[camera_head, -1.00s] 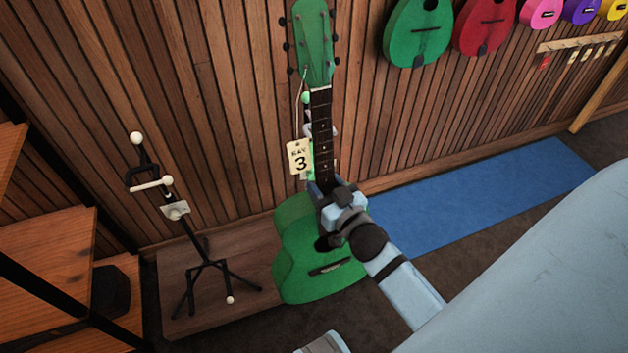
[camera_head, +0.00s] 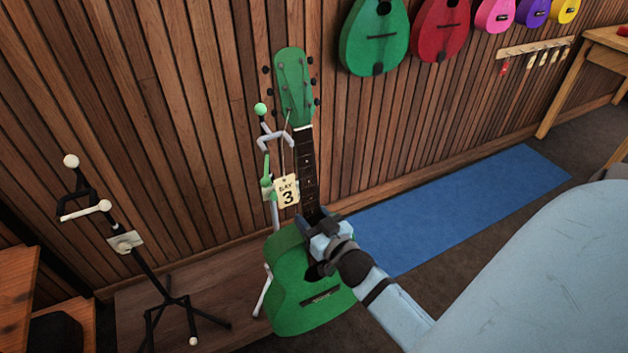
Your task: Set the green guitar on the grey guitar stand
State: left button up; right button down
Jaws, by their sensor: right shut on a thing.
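The green guitar (camera_head: 290,280) is upright and tilted slightly, its headstock toward the upper left. A paper tag (camera_head: 286,191) reading "BAY 3" hangs from its headstock by a string. My right gripper (camera_head: 318,228) is shut on the guitar's neck, just above the body. The grey guitar stand (camera_head: 274,138), with green knobs, is directly behind the guitar. Its cradle shows left of the neck and one leg shows left of the body. The rest is hidden by the guitar. I cannot tell whether guitar and stand touch. My left gripper is not in view.
A black stand (camera_head: 146,262) with white knobs stands at the left on a low wooden platform (camera_head: 240,268). A wooden shelf (camera_head: 17,297) is at the lower left. Several coloured instruments hang on the slatted wall. A blue mat (camera_head: 450,212) lies clear at the right.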

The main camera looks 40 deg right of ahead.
jog(key=shift+w+d+b, duration=0.1)
jog(key=shift+w+d, duration=0.1)
jog(key=shift+w, duration=0.65)
jog(key=shift+w+d+b, duration=0.15)
jog(key=shift+w+d, duration=0.05)
jog(key=shift+w, duration=0.6)
jog(key=shift+w+d+b, duration=0.1)
jog(key=shift+w+d, duration=0.1)
jog(key=shift+w, duration=0.65)
pick_arm(q)
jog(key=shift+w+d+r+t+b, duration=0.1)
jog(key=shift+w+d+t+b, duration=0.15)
jog(key=shift+b, duration=0.4)
pick_arm(e)
jog(key=w+d, duration=0.1)
jog(key=w, duration=0.6)
jog(key=shift+d, duration=0.35)
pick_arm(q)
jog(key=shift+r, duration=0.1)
pick_arm(e)
jog(key=shift+w+f, duration=0.1)
